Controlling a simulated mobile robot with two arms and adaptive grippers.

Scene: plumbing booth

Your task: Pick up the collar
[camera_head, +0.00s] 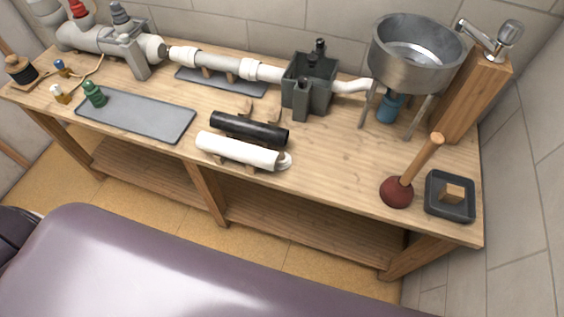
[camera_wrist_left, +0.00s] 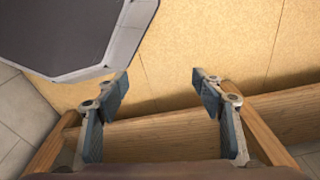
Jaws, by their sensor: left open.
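No part is clearly marked as the collar, and I cannot tell which piece it is. A blue-green piece (camera_head: 388,107) sits under the metal basin. My left gripper (camera_wrist_left: 161,82) is open and empty in the left wrist view, over the floor beside wooden beams. No collar shows between its fingers. Neither gripper shows in the head view.
The wooden bench (camera_head: 330,160) holds a black pipe (camera_head: 248,128), a grey box (camera_head: 309,86), the metal basin (camera_head: 417,60), a plunger (camera_head: 397,191) and a black tray (camera_head: 450,196). The left mat (camera_head: 140,115) is mostly bare. Walls stand behind and right.

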